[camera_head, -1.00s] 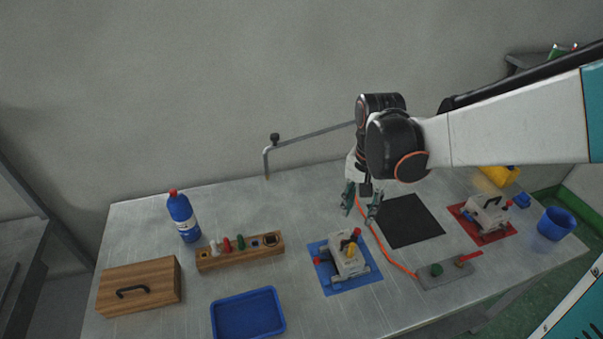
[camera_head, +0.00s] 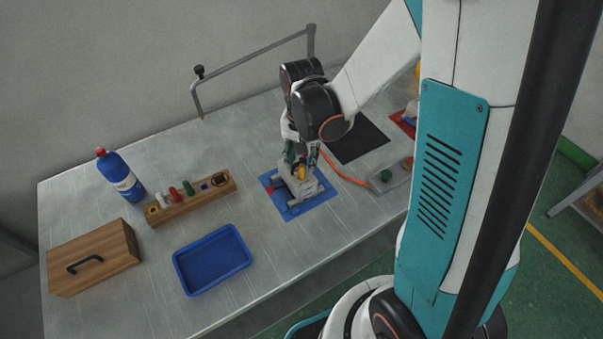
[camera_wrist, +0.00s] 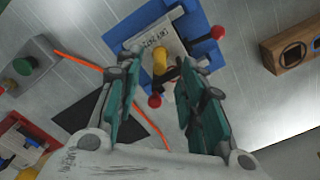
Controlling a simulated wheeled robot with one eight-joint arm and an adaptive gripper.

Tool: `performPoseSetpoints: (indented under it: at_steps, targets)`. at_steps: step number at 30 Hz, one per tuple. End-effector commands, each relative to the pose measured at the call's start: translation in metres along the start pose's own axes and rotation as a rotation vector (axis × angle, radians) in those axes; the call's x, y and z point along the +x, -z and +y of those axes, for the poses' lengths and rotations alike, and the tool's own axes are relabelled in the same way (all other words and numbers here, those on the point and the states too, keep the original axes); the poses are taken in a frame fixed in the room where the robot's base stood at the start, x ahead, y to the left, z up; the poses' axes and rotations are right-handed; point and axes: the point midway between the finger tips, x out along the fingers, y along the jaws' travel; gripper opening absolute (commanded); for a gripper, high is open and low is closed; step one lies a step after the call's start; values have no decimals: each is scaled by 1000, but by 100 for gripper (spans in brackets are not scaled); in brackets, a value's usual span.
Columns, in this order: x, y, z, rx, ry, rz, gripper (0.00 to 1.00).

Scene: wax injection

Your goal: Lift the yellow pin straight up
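The yellow pin (camera_head: 301,172) stands in the top of a grey mould (camera_head: 303,187) on a blue mat (camera_head: 292,211). In the wrist view the yellow pin (camera_wrist: 160,62) appears between the two teal fingers, with a visible gap on each side. My gripper (camera_head: 302,157) points down just above the mould; it also shows in the wrist view (camera_wrist: 160,60) with its fingers spread and nothing held. The fingers partly hide the mould in the head view. I cannot tell the exact height of the fingertips relative to the pin.
Red-ended levers (camera_wrist: 217,32) stick out of the mould near the fingers. A wooden rack (camera_head: 192,203) with coloured pegs and a blue tray (camera_head: 240,262) are to the left. A black mat (camera_head: 358,142), an orange cord (camera_head: 342,176) and a control box (camera_head: 388,180) are to the right.

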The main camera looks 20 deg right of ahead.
Motion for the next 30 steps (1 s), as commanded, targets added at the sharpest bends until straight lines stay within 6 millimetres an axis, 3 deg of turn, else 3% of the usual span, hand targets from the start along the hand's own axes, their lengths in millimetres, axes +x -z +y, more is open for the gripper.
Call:
performPoseSetpoints:
  at_steps: [10, 15, 30]
  targets:
    - [7, 0, 0, 0, 0, 0, 34]
    - [7, 0, 0, 0, 0, 0, 0]
    - [2, 0, 0, 0, 0, 0, 0]
